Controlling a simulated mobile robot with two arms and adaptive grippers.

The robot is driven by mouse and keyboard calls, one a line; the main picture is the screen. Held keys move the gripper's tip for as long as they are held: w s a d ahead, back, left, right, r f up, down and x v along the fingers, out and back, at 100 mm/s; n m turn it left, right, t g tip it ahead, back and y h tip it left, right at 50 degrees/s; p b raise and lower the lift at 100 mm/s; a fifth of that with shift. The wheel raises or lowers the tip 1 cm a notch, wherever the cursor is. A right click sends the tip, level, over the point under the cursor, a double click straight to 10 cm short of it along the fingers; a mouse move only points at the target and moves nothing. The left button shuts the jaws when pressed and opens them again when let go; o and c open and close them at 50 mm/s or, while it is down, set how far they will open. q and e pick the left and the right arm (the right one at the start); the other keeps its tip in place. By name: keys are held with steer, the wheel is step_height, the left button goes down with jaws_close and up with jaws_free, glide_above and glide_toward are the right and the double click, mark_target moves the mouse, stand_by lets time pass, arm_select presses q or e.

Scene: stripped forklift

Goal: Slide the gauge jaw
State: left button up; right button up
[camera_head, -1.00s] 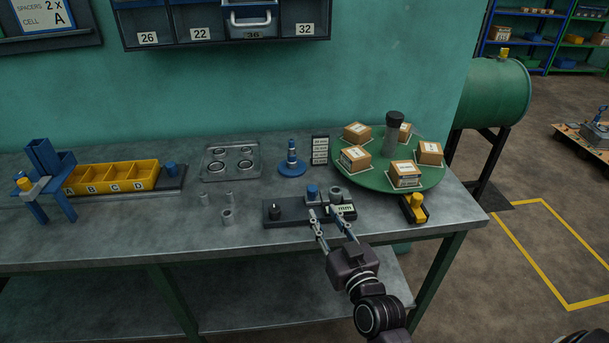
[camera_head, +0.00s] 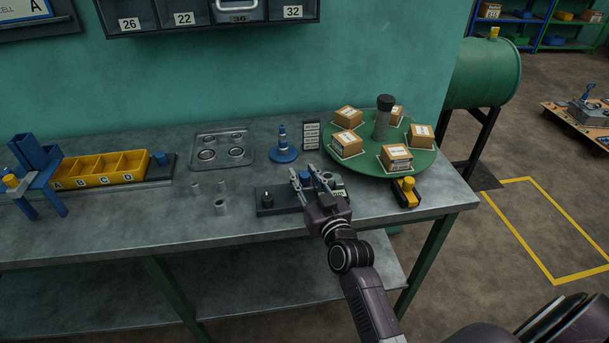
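The gauge is a dark flat base (camera_head: 270,203) on the grey bench, with a black knob (camera_head: 267,198) at its left end. A blue knob (camera_head: 304,179), which looks like the jaw's handle, stands farther right on it. A pale "mm" readout at the right end is partly hidden by my gripper. My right gripper (camera_head: 303,170) is open, reaching in from the front right. Its two fingers lie on either side of the blue knob; I cannot tell whether they touch it. My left gripper is not in view.
A green turntable (camera_head: 370,167) with several cartons and a dark-topped cylinder stands right of the gauge. Small grey cylinders (camera_head: 221,206) stand to the left.

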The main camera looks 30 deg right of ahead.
steer(key=c, duration=0.6)
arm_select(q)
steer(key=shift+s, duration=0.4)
arm_select(e)
jaws_close()
steer(key=a, duration=0.1)
steer(key=a+p, duration=0.1)
steer(key=shift+w+a, duration=0.3)
steer(key=shift+w, duration=0.05)
steer(key=shift+a, duration=0.15)
steer(key=o, duration=0.5)
jaws_free()
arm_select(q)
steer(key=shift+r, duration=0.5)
arm_select(e)
steer(key=shift+o, duration=0.5)
steer(key=shift+w+a, duration=0.1)
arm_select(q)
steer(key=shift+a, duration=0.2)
